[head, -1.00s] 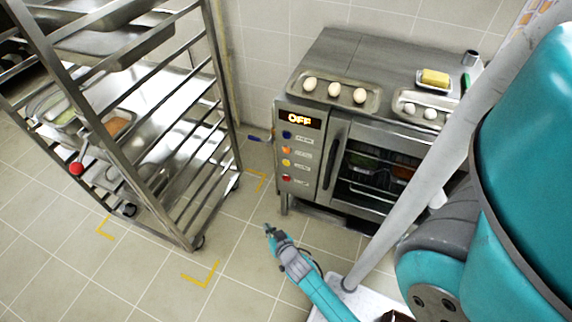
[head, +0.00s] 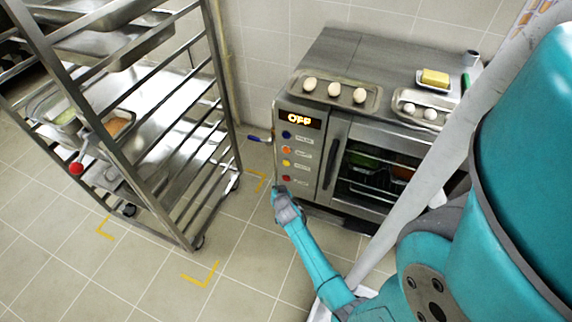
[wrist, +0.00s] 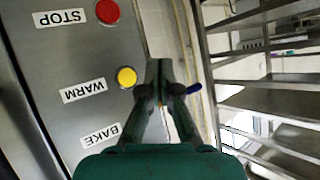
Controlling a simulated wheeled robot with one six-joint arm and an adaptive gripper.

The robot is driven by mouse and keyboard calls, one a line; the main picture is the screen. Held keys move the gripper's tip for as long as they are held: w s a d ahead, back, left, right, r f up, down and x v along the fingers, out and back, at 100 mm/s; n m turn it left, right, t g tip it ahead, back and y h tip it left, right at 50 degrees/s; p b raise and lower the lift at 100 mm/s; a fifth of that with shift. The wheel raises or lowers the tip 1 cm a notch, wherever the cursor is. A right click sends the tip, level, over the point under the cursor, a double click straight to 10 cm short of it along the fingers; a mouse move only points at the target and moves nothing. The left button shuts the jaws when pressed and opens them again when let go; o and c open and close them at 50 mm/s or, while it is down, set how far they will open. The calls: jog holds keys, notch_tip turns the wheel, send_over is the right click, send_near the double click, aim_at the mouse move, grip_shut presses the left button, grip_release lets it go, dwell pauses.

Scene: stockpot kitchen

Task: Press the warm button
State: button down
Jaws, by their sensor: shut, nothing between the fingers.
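The warm button (wrist: 126,77) is the yellow one beside the WARM label (wrist: 82,91) in the wrist view. In the head view the yellow button (head: 286,163) is third down the oven's (head: 345,165) control column. My gripper (wrist: 163,66) is shut and empty, its tips just right of the yellow button in the wrist view; I cannot tell how far they are from the panel. In the head view my gripper (head: 280,191) is just below the red button. The oven display (head: 299,119) reads OFF.
The red stop button (wrist: 107,11) and the BAKE label (wrist: 101,136) flank the warm button. A metal rack (head: 150,130) stands left of the oven. A blue-handled tool (head: 258,138) shows between them. Trays with eggs (head: 335,92) sit on top of the oven.

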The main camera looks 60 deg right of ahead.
jog(key=d, duration=0.8)
jog(key=shift+w+d, duration=0.3)
jog(key=shift+w, duration=0.05)
jog(key=shift+d, duration=0.1)
dwell(1.2)
jog(key=shift+d, duration=0.3)
jog(key=shift+d, duration=0.45)
dwell(0.9)
jog(key=shift+a, duration=0.85)
jog(key=shift+s+a, duration=0.2)
jog(key=shift+a, duration=2.3)
